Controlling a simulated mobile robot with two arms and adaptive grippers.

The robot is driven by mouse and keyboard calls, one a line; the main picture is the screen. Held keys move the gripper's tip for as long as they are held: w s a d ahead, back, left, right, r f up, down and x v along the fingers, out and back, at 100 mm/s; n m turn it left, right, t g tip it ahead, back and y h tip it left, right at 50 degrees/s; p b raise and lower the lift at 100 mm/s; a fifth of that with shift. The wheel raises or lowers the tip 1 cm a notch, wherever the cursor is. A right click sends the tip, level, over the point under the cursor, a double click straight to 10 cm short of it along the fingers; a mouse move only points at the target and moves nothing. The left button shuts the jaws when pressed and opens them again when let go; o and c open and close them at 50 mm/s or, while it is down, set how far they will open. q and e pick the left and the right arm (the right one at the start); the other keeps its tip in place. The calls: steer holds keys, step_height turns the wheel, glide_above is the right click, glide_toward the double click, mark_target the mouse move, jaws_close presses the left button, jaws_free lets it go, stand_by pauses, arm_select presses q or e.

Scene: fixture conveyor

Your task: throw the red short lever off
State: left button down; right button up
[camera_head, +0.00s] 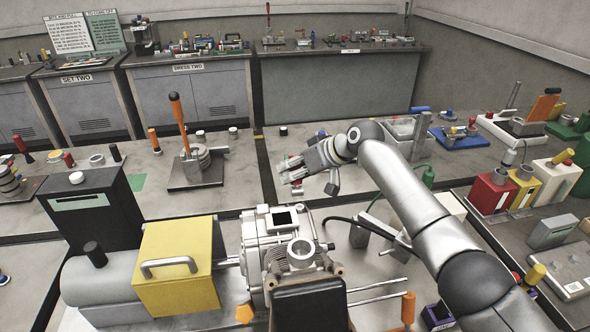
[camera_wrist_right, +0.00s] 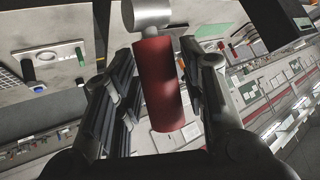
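A red cylindrical handle (camera_wrist_right: 160,85) with a silver metal end shows in the right wrist view, between the two fingers of my right gripper (camera_wrist_right: 158,105). The fingers stand apart on either side of it. A gap shows on the left side, and the right finger is close to the handle; I cannot tell if it touches. In the head view my right gripper (camera_head: 291,170) is over the middle of the bench, fingers pointing left. The red handle cannot be made out there. My left gripper is not in view.
A tall orange-handled lever (camera_head: 178,110) stands on a dark plate to the left. A yellow box (camera_head: 178,265) and a grey metal housing (camera_head: 255,240) are in front. Red (camera_head: 490,195) and yellow canisters stand at the right. The bench left of my right gripper has some clear room.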

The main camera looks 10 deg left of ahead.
steer(key=shift+o, duration=0.2)
steer(key=shift+d+r, duration=0.1)
steer(key=shift+r, duration=0.05)
steer(key=v, duration=1.1)
steer(key=shift+d+r, duration=0.15)
steer(key=shift+d, duration=0.1)
steer(key=shift+s, duration=0.15)
